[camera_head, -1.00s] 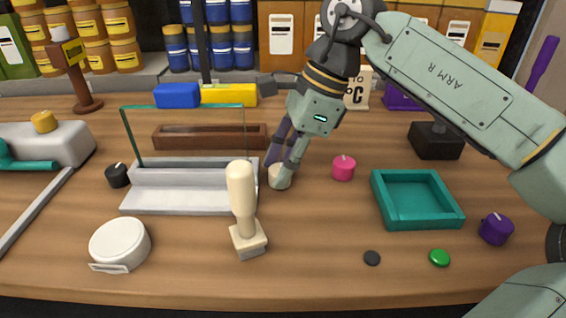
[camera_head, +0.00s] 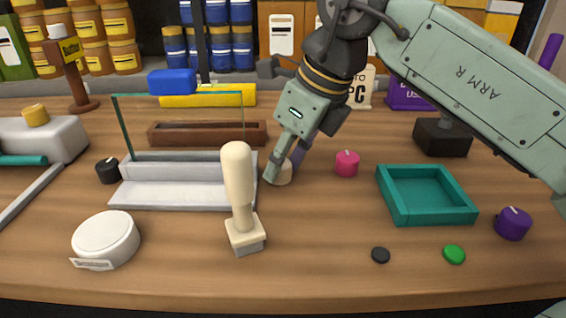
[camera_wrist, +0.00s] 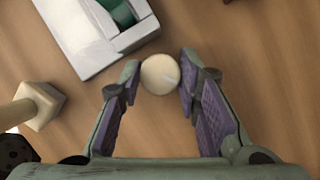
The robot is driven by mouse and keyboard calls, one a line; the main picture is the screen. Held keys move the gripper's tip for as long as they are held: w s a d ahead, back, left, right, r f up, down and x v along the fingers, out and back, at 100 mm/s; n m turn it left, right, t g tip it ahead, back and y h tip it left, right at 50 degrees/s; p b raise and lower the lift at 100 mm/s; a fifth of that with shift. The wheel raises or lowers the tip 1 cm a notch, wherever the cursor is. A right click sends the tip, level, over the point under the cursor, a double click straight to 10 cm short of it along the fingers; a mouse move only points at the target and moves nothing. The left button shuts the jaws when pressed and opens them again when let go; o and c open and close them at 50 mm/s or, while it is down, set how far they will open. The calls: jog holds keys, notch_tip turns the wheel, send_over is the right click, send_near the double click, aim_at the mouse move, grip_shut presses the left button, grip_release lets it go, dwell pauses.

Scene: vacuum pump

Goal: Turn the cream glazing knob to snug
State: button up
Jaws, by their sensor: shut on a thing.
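The cream glazing knob (camera_head: 279,174) stands on the table just right of the grey frame holder (camera_head: 170,194) with its upright glass pane (camera_head: 180,125). My gripper (camera_head: 283,172) reaches down to the knob, its fingers partly hiding it in the head view. In the wrist view the round cream knob (camera_wrist: 160,74) sits between the tips of my fingers (camera_wrist: 158,78), with a pale mark line on its top. The fingers are shut on it from both sides. The corner of the grey holder (camera_wrist: 95,35) lies close by at upper left.
A cream-handled stamp-like tool (camera_head: 240,195) stands in front of the holder. A pink knob (camera_head: 347,163), a teal tray (camera_head: 428,218) and a purple knob (camera_head: 513,223) are to the right.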

jog(key=shift+m, duration=0.5)
jog(key=o, duration=1.1)
jog(key=shift+o, duration=0.2)
jog(key=shift+r, duration=0.1)
jog(key=v, duration=0.7)
jog(key=shift+s+r, duration=0.15)
jog(key=shift+s, duration=0.05)
